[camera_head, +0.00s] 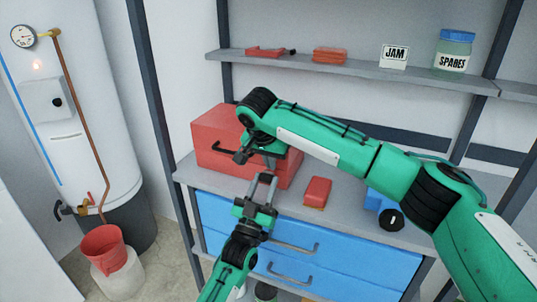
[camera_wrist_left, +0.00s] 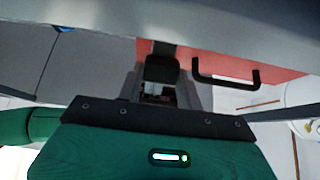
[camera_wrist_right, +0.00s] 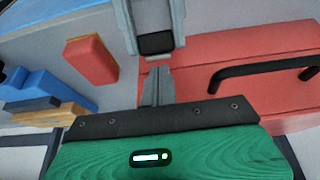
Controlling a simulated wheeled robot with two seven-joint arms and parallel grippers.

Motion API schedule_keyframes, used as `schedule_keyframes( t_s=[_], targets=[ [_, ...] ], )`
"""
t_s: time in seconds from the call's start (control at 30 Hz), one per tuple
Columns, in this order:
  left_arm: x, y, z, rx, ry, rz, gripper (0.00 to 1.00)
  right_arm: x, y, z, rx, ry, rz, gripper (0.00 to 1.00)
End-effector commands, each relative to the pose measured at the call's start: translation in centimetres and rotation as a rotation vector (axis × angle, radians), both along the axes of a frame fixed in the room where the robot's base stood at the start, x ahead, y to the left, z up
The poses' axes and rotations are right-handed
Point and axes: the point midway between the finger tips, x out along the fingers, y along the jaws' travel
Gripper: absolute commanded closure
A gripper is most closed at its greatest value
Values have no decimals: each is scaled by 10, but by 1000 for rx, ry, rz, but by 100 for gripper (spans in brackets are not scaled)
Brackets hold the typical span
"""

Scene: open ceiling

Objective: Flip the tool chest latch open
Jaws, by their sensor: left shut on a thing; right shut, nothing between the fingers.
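The red tool chest (camera_head: 213,128) stands shut on the grey counter, with a black handle (camera_head: 226,150) on its front. The handle also shows in the left wrist view (camera_wrist_left: 226,84) and the right wrist view (camera_wrist_right: 262,69). My left gripper (camera_head: 262,178) comes from below to the chest's lower front, right of the handle. It is closed on a small part there, seemingly the latch, which its fingers mostly hide. My right gripper (camera_head: 242,157) reaches across from the right to the chest's front, above my left gripper. It is shut and empty.
A red and orange block (camera_head: 318,190) lies right of the chest, near a blue object (camera_head: 376,199) and a black roll (camera_head: 391,219). Blue drawers (camera_head: 330,245) with handles are below.

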Motion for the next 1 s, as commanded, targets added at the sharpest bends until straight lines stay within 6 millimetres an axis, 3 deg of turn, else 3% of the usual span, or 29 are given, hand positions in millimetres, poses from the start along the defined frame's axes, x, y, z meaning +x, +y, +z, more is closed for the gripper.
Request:
schedule_keyframes(
  t_s=[0.93, 0.97, 1.0],
  targets=[
    [1, 1, -1, 1, 3, 1, 100, -14, 5, -14, -22, -45, 6, 100],
    [1, 1, -1, 1, 3, 1, 60, -14, 5, -14, -23, -44, 6, 100],
    [1, 0, 0, 1, 2, 1, 52, -14, 5, -14, -23, -45, 6, 100]
  ],
)
